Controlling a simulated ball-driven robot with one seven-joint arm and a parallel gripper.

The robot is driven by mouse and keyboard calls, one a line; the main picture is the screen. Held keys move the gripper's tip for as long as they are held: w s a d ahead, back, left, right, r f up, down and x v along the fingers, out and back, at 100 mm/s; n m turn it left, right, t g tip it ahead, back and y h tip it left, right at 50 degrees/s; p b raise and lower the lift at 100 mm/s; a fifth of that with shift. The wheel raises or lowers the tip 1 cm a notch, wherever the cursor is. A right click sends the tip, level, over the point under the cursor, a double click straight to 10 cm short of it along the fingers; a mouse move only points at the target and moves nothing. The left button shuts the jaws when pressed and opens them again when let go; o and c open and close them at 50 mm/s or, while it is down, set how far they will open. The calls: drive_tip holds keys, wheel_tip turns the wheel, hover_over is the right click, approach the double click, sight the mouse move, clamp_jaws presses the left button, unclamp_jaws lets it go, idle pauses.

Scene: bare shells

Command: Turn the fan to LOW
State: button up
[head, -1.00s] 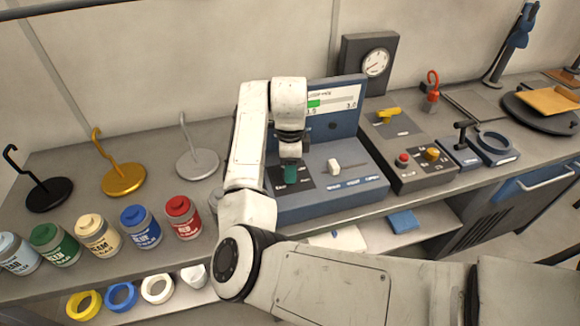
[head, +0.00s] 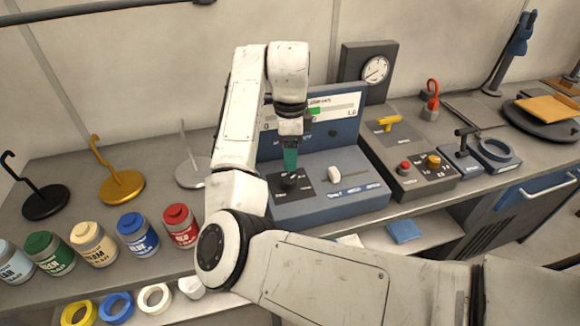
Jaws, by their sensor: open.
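A blue sloped console (head: 330,208) stands on the bench, with an upright display panel (head: 335,125) behind it showing a scale and a green mark. On its left is a dark plate with a black rotary knob (head: 291,183); on its right is a slider with a white cap (head: 335,173). The labels are too small to read, so I cannot tell which control is the fan's. My gripper (head: 290,167), with teal fingers pointing down, is just above the black knob and appears clear of it. The gap between the fingers is hard to see.
Left of the console are hooked stands (head: 122,186) and several paint jars (head: 137,228). Right of it is a grey box (head: 410,165) with a yellow lever, red button and yellow knob. A round gauge (head: 376,70) stands behind. Coloured rings (head: 117,305) lie on a lower shelf.

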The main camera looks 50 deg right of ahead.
wheel_tip(320, 180, up, 3)
drive_tip(key=shift+f, duration=0.2)
idle(0.5)
